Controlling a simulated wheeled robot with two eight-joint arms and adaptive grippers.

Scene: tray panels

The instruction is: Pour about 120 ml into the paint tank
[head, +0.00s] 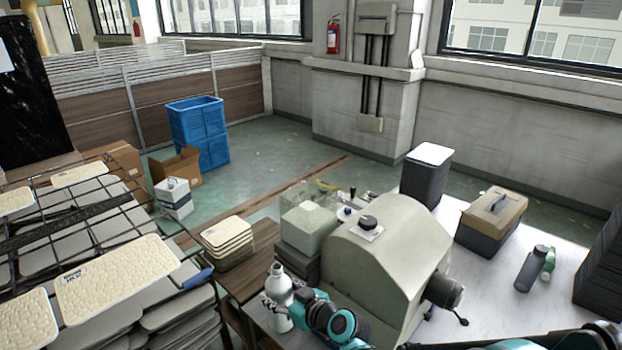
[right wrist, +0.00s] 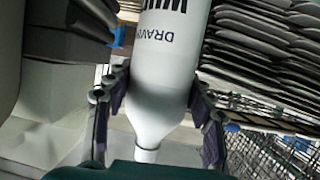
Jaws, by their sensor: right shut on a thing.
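A white bottle (head: 279,292) with a narrow neck stands nearly upright in my right gripper (head: 284,306), in front of the left end of a large beige domed machine. The gripper's fingers close on both sides of the bottle. In the right wrist view the bottle (right wrist: 160,75) shows dark lettering and its neck, between the two fingers (right wrist: 160,110). The domed machine (head: 395,260) appears to be the paint tank; it has a dark round cap (head: 368,222) on a pale plate on top. The bottle is apart from that cap. My left gripper is not in view.
A wire rack with stacked pale panels (head: 120,275) fills the left. A pale box (head: 308,228) sits beside the machine. On the white table to the right are a toolbox (head: 491,220), a dark bin (head: 427,178) and a grey bottle (head: 532,268).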

